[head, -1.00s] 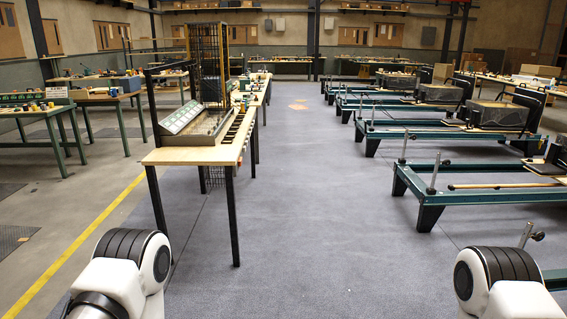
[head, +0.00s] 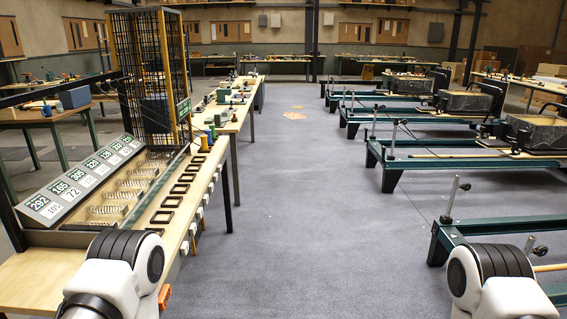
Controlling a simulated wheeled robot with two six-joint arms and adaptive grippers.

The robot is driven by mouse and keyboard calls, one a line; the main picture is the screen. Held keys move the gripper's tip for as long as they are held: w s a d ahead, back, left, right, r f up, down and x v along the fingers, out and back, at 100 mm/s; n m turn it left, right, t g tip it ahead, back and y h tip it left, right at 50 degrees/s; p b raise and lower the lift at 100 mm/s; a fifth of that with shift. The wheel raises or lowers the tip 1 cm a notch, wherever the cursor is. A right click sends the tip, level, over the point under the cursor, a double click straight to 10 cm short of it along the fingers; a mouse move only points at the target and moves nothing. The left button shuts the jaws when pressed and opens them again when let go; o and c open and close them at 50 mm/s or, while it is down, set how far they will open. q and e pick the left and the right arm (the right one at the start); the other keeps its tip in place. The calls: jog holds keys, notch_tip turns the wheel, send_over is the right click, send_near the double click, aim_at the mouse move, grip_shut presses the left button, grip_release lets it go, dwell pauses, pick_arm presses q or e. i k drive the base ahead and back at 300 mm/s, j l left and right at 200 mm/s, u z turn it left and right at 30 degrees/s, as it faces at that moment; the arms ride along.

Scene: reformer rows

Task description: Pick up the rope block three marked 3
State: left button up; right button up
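I cannot make out a rope block marked 3 in the head view. A long wooden bench (head: 40,284) runs along my left side, with a slanted panel of number cards (head: 80,175) and a tray of compartments (head: 125,190) on it. A row of dark rectangular frames (head: 180,188) lies along the bench's right edge. White and black parts of my two arms show at the lower left and lower right. Neither gripper is in view.
A tall black wire rack (head: 150,75) stands on the bench. More benches with small items (head: 225,115) continue beyond it. Green reformer frames (head: 440,163) line the right side. The grey floor aisle (head: 300,210) between is clear.

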aim_at(208, 132)
jog(key=i, duration=0.7)
jog(key=i+u, duration=0.15)
jog(key=i, duration=0.55)
jog(key=i+l, duration=0.2)
jog(key=i, duration=0.5)
jog(key=i+l+u, duration=0.1)
jog(key=i, duration=0.6)
jog(key=i+l+u, duration=0.2)
jog(key=i+u, duration=0.25)
jog(key=i+l+u, duration=0.95)
jog(key=i+l, duration=0.05)
jog(key=l, duration=0.1)
